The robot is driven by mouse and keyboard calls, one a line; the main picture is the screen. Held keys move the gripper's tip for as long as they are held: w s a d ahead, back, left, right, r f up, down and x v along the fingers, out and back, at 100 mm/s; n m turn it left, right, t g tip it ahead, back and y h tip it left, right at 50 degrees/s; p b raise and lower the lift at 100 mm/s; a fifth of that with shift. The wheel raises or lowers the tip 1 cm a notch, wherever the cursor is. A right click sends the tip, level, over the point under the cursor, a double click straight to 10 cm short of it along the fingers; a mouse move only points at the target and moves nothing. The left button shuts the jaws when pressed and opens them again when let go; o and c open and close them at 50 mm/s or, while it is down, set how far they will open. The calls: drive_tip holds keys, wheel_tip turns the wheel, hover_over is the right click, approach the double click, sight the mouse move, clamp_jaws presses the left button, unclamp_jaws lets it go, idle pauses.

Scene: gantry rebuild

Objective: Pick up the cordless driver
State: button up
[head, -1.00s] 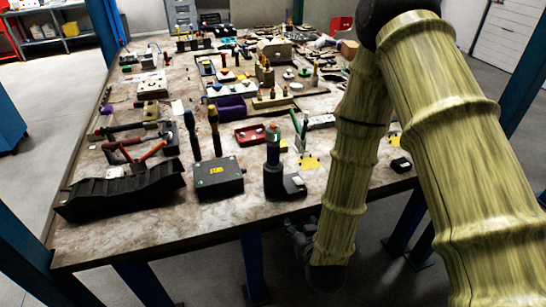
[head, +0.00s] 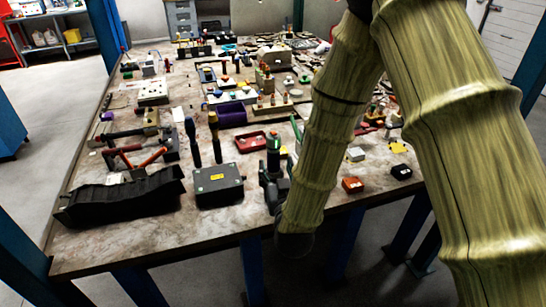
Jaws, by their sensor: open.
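The cordless driver (head: 273,160) stands upright near the front edge of the table, right of a dark grey box. Its upper part with a green mark shows; its lower part is largely hidden by my gripper and arm. My gripper (head: 272,196), at the lower end of my bamboo-textured arm, is open and at the driver's lower body, on the near side. It overlaps the driver in the picture. I cannot tell whether the fingers touch it or stand around it.
A black ridged tray (head: 120,202) lies further left. A red tray (head: 250,141) is behind the driver. Orange (head: 352,185) and black (head: 401,172) blocks sit to the right.

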sight(275, 163)
drive_tip(key=shift+w+a+r+p, duration=0.1)
drive_tip(key=shift+w+p, duration=0.35)
drive_tip(key=shift+w, duration=0.15)
drive_tip(key=shift+w+a+f+p, duration=0.15)
drive_tip(key=shift+w+p, duration=0.25)
drive_tip(key=shift+w, duration=0.6)
drive_tip(key=shift+w+a+f+p, duration=0.15)
drive_tip(key=shift+w+p, duration=0.25)
drive_tip(key=shift+w, duration=0.6)
drive_tip(key=shift+r, duration=0.1)
clamp_jaws()
